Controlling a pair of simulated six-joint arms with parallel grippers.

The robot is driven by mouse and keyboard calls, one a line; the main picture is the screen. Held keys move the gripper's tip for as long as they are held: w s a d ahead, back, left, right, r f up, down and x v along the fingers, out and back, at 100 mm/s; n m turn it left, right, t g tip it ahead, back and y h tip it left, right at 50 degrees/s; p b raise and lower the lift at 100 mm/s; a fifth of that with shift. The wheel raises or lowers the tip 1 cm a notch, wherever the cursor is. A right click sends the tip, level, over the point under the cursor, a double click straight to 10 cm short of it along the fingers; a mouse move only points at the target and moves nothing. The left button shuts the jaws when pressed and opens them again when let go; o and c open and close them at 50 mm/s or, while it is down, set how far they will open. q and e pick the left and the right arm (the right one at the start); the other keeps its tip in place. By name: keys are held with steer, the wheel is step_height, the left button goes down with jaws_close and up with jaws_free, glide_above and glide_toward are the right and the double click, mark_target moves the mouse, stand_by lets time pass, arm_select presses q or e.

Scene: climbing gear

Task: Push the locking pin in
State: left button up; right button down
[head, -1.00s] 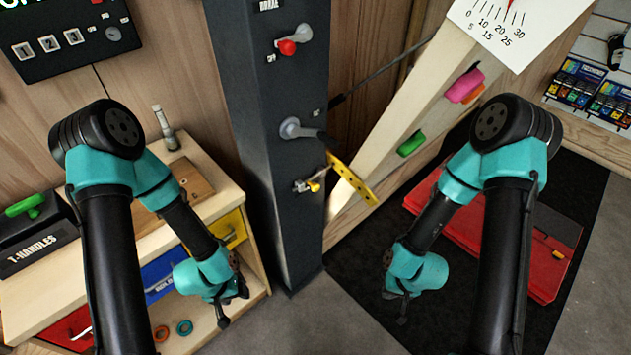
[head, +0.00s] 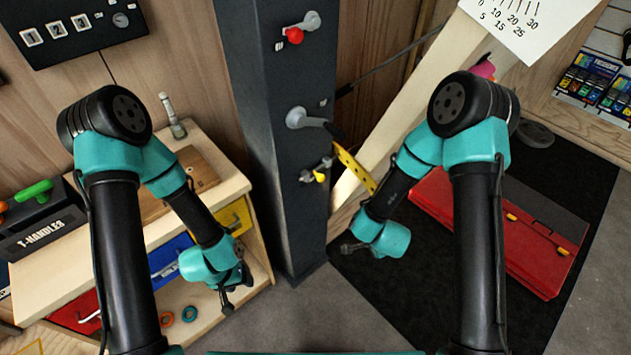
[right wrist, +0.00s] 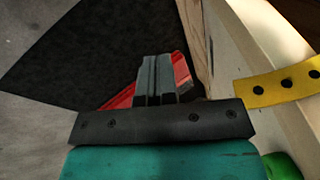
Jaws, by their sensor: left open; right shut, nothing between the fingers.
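A small metal pin fitting with a yellow knob (head: 319,177) sits on the front of the dark post, below a grey lever (head: 308,118). It looks like the locking pin; how deep it sits is too small to tell. A yellow strip with holes (head: 352,166) slants down right beside it and also shows at the right of the right wrist view (right wrist: 285,87). My right gripper (head: 348,248) is below and right of the pin, apart from it. Its fingers (right wrist: 155,78) are together and empty. My left gripper (head: 228,308) is open and empty, low in front of the shelf.
The dark post (head: 280,190) stands in the middle. A slanted wooden board (head: 408,100) rises behind my right arm. A red case (head: 520,250) lies on the black mat (head: 400,310). A wooden bench (head: 100,240) with drawers stands at left.

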steer(key=w+a+r+m+t+h, duration=0.2)
steer(key=w+a+r+m+t, duration=0.1)
steer(key=w+a+r+m, duration=0.25)
steer(key=m+t+h, duration=0.2)
steer(key=m+h, duration=0.3)
steer(key=m, duration=1.2)
glide_toward(319, 179)
steer(key=s+d+f, duration=0.1)
steer(key=d+f, duration=0.1)
steer(key=s+a+r+m+h, duration=0.1)
steer(key=s+a+r+m, duration=0.2)
steer(key=a+m, duration=0.3)
steer(key=shift+s+a+r+m+h, duration=0.25)
steer(key=shift+r+m+h, duration=0.25)
steer(key=shift+m, duration=0.65)
steer(key=shift+w, duration=0.1)
steer(key=x, duration=1.3)
steer(key=shift+w+d+f, duration=0.2)
steer(key=shift+w+f, duration=0.05)
